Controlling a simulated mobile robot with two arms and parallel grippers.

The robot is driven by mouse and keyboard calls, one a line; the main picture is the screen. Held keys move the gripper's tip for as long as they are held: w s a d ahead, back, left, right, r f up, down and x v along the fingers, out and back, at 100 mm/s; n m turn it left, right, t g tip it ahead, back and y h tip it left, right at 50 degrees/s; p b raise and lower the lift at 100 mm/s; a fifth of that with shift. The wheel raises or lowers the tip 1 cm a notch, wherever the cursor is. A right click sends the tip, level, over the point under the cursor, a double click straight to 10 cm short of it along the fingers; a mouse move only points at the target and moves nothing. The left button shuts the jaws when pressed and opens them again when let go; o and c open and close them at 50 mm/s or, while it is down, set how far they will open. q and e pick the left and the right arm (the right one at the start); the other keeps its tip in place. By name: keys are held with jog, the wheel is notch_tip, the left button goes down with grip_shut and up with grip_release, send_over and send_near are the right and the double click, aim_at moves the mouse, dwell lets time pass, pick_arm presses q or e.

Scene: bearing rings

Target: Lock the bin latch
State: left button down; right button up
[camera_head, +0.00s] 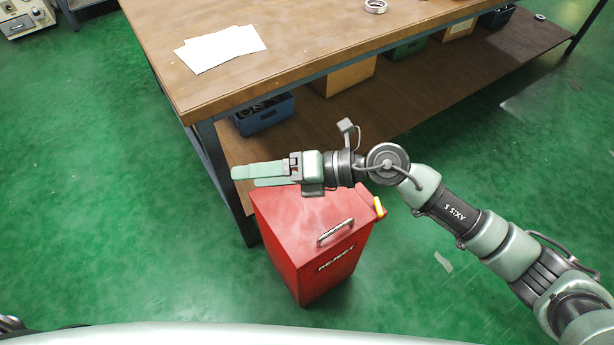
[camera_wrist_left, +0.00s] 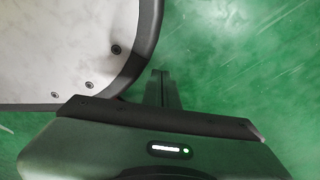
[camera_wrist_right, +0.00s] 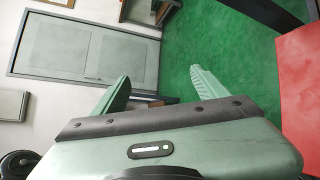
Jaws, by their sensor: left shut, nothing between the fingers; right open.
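A red bin (camera_head: 310,250) marked REJECT stands on the green floor in the head view, its lid closed, with a metal handle (camera_head: 335,232) on the lid. A yellow latch (camera_head: 379,207) shows at the bin's right side; I cannot tell its setting. My right gripper (camera_head: 233,176) is open and empty, above and behind the bin's lid, pointing left. In the right wrist view its fingers (camera_wrist_right: 160,85) are spread apart and the red bin (camera_wrist_right: 300,90) shows at the right edge. My left gripper (camera_wrist_left: 162,75) is shut and empty over the floor in the left wrist view; the head view does not show it.
A wooden workbench (camera_head: 290,60) stands behind the bin, with white papers (camera_head: 220,48) and a metal ring (camera_head: 375,6) on top. A blue crate (camera_head: 263,114) and other boxes sit on its lower shelf. The floor left of the bin is clear.

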jog(key=w+d+f+n+g+h, duration=0.1)
jog(key=d+f+n+h, duration=0.4)
jog(key=f+n, duration=0.15)
jog(key=n+t+h+p, duration=0.1)
jog(key=n+h+p, duration=0.1)
jog(key=n+h, duration=0.75)
send_over(379, 206)
jog(key=shift+m+h, duration=0.25)
jog(key=shift+m, duration=0.15)
notch_tip(379, 206, down, 6)
jog(key=shift+a+f, duration=0.1)
jog(key=shift+f, duration=0.15)
jog(key=shift+d+f+b, duration=0.2)
jog(key=shift+f+b, duration=0.1)
notch_tip(379, 206, down, 6)
jog(key=shift+a+f+b, duration=0.1)
jog(key=shift+b, duration=0.25)
jog(key=shift+f, duration=0.45)
pick_arm(q)
jog(key=w+r, duration=0.6)
jog(key=r, duration=0.4)
jog(key=shift+w+d+r+t, duration=0.15)
jog(key=shift+d+r+t, duration=0.2)
jog(key=shift+d, duration=0.1)
pick_arm(e)
jog(key=shift+c, duration=0.3)
